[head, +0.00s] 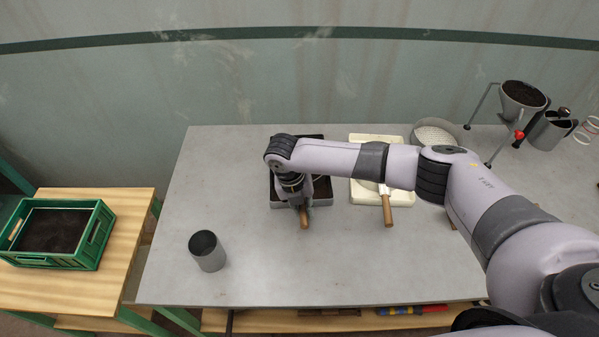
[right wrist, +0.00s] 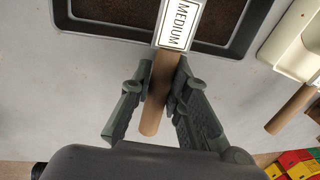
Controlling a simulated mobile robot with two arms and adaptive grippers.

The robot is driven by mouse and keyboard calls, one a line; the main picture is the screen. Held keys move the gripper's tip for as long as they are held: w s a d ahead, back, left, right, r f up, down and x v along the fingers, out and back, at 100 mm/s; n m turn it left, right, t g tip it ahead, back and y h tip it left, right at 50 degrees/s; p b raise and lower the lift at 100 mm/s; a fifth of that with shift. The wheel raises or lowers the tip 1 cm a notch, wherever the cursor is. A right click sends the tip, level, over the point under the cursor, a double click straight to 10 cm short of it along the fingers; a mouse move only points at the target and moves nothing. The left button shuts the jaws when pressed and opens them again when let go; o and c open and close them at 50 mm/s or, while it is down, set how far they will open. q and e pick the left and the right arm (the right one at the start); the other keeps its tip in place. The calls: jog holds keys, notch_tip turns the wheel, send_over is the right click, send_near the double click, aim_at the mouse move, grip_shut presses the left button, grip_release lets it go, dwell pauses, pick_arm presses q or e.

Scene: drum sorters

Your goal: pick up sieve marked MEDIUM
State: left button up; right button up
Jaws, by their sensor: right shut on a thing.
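The sieve's white MEDIUM label (right wrist: 180,24) shows at the top of the right wrist view, at the base of its brown wooden handle (right wrist: 153,112). My right gripper (right wrist: 164,88) is shut on that handle, with one finger on each side. In the head view my right gripper (head: 300,203) points down over the front of a dark tray (head: 280,203), and the handle end (head: 304,218) sticks out below it. The sieve's mesh is mostly hidden by my arm, and I cannot tell whether the sieve touches the tray. My left gripper is not in view.
A cream tray (head: 362,195) with another wooden-handled tool (head: 387,210) stands to the right. A metal cup (head: 208,252) stands front left. A round sieve (head: 435,128), a soil hopper (head: 522,98) and a jug (head: 549,132) stand at back right. A green crate (head: 92,238) sits left.

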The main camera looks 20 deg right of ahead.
grip_shut()
jog(key=shift+w+r, duration=0.1)
jog(key=shift+r, duration=0.1)
dwell(0.3)
